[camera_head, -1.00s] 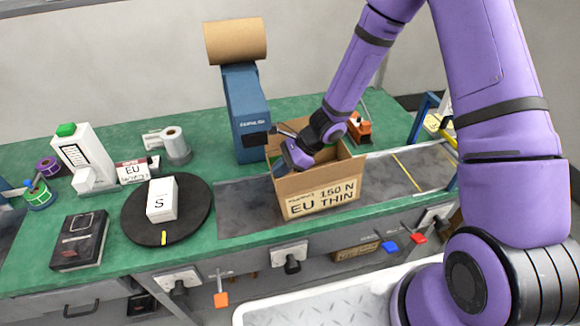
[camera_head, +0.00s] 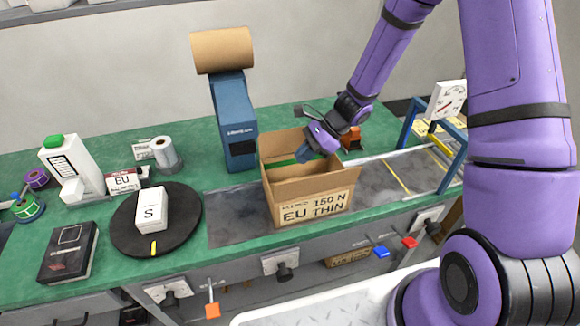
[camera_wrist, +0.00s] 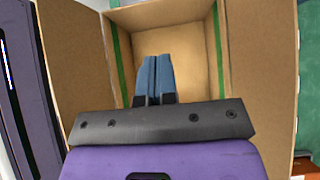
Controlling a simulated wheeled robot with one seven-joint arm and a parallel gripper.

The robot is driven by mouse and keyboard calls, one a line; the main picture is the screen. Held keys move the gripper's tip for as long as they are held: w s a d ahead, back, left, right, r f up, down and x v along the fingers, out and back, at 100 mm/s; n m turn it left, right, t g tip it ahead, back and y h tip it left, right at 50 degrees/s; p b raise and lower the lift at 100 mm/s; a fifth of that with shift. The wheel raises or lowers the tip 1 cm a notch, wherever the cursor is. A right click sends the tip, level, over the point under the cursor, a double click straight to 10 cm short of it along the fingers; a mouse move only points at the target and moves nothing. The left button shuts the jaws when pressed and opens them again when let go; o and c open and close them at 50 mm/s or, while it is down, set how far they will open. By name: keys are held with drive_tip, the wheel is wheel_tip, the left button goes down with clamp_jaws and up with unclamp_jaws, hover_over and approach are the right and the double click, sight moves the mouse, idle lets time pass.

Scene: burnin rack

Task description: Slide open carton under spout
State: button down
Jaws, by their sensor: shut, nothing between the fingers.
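The open carton (camera_head: 303,207), brown with "150 N EU THIN" on its front, stands upright on the grey conveyor strip with its flaps spread. The spout is likely the blue dispenser (camera_head: 237,120) with a brown paper roll on top, left of and behind the carton. My gripper (camera_head: 305,155) is over the carton's open top, near its right rear side. In the wrist view its blue fingers (camera_wrist: 154,78) are shut together with nothing between them, pointing into the carton's interior (camera_wrist: 190,45). Whether they touch a carton wall cannot be told.
A black turntable (camera_head: 183,232) with a white "S" box (camera_head: 152,209) lies to the left. The strip (camera_head: 235,222) left of the carton is clear.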

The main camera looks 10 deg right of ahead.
drive_tip(key=shift+v, duration=1.1)
